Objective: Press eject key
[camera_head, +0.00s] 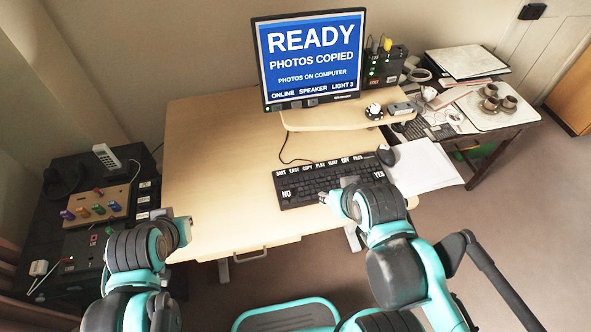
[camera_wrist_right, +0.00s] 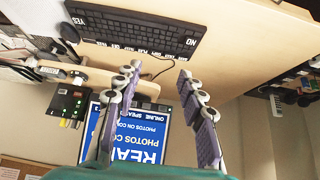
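The black keyboard (camera_head: 330,184) lies on the desk. Its far row carries white labels, among them EJECT (camera_head: 293,169), second from the left beside SAVE. NO and YES mark its two ends. My right gripper (camera_head: 328,199) is above the keyboard's near edge, right of its middle. In the right wrist view the keyboard (camera_wrist_right: 135,32) appears upside down, beyond the two spread, empty fingers of the right gripper (camera_wrist_right: 157,70). My left gripper (camera_head: 184,228) is at the desk's front left, away from the keyboard; its fingers cannot be made out.
The monitor (camera_head: 312,58) reads READY, PHOTOS COPIED. A mouse (camera_head: 386,155) and white paper (camera_head: 425,166) lie right of the keyboard. A raised shelf (camera_head: 330,118) stands behind it. The desk left of the keyboard (camera_head: 215,150) is clear. A side table holds a cup tray (camera_head: 480,115).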

